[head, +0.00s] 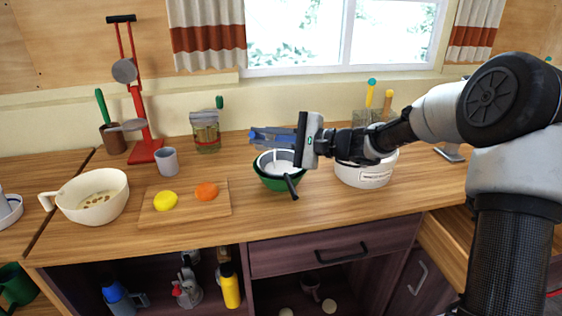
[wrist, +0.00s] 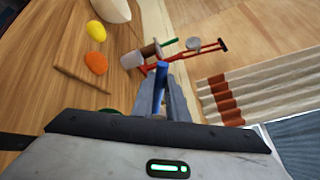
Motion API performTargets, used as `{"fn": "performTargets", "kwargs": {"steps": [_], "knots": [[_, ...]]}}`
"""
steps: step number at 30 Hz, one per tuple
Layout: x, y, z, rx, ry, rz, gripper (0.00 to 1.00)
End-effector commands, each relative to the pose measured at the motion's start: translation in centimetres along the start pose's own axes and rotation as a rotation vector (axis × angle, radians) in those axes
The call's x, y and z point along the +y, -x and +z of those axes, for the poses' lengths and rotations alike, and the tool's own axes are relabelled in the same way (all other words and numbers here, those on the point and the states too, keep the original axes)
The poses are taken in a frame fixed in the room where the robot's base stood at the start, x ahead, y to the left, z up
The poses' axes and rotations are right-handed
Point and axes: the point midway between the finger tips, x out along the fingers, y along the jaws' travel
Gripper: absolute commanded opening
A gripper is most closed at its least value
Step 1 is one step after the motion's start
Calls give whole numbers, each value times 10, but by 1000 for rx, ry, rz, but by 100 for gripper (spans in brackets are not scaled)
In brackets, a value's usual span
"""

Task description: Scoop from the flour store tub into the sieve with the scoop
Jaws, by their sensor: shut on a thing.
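My gripper (head: 268,138) is shut on the blue handle of the scoop (wrist: 160,84), above the sieve. The scoop's bowl is not clearly visible. The sieve (head: 292,188), with a dark handle pointing toward the front, rests in or on a green bowl (head: 272,184). White material shows inside the sieve, with a thin pale streak above it that could be falling flour; I cannot tell for sure. The white flour store tub (head: 365,176), with a label on its front, stands to the right, partly hidden behind my arm. Its contents are hidden.
A cutting board (head: 218,211) with a yellow and an orange item lies left of the bowl. A grey cup (head: 167,161), a glass jar (head: 205,134), a red stand (head: 146,150) and a cream pitcher (head: 94,206) stand farther left. The counter front is clear.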

Motion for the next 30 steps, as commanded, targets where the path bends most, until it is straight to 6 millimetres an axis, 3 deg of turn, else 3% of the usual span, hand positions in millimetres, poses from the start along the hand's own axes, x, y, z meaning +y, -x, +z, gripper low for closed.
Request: {"fn": "performTargets", "kwargs": {"steps": [30], "knots": [[2,19,-4,-59,-13,-96,0]]}}
